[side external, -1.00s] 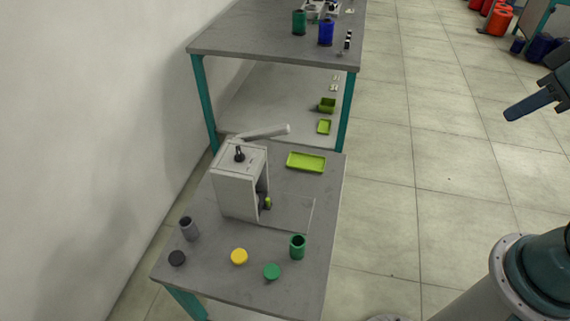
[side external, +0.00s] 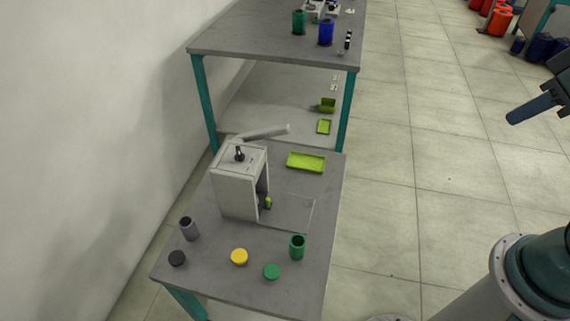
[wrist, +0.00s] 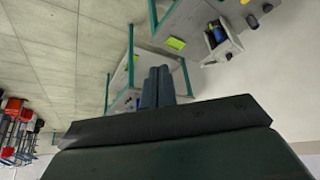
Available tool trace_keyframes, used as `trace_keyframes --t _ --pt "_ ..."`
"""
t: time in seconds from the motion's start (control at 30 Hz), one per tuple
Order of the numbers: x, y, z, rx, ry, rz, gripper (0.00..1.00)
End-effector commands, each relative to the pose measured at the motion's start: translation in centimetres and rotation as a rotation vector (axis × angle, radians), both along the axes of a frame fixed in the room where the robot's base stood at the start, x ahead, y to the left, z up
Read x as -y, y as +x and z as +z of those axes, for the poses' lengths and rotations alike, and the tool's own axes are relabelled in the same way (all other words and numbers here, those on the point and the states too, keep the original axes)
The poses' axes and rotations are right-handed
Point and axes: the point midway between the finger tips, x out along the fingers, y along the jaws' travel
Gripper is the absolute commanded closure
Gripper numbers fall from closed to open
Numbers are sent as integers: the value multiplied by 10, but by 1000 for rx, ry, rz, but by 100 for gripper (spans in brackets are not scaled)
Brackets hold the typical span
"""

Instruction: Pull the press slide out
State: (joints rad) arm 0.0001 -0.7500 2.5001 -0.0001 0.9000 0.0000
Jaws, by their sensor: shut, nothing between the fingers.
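The press (side external: 234,192) is a pale grey box-shaped frame with a light lever (side external: 265,132) on top. It stands on the near table, open on its right side. A small yellow-green part (side external: 268,202) shows low in the opening; I cannot tell if this is the slide. A thin flat grey outline (side external: 290,212) extends right from the press over the table. In the wrist view the press (wrist: 222,40) shows at the upper right. My gripper (side external: 511,117) is shut and empty, well to the right of the press, above the floor. Its fingers (wrist: 158,70) lie together in the wrist view.
On the near table (side external: 215,268) are a green tray (side external: 306,161), a green cup (side external: 297,247), a grey cup (side external: 189,229), and black (side external: 177,258), yellow (side external: 239,256) and green (side external: 271,271) caps. A second table (side external: 270,45) stands behind. The floor between table and gripper is clear.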

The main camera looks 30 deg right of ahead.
Motion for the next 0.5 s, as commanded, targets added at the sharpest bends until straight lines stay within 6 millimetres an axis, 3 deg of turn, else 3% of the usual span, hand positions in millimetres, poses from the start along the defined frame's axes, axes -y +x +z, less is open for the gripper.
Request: trace_keyframes --t 0.2,0.23,0.37,0.5 --pt "0 0 0 0 0 0 100" --pt "0 0 0 0 0 0 98" --pt "0 1 0 -1 -1 3 72" --pt "-2 9 1 -5 -4 17 71"
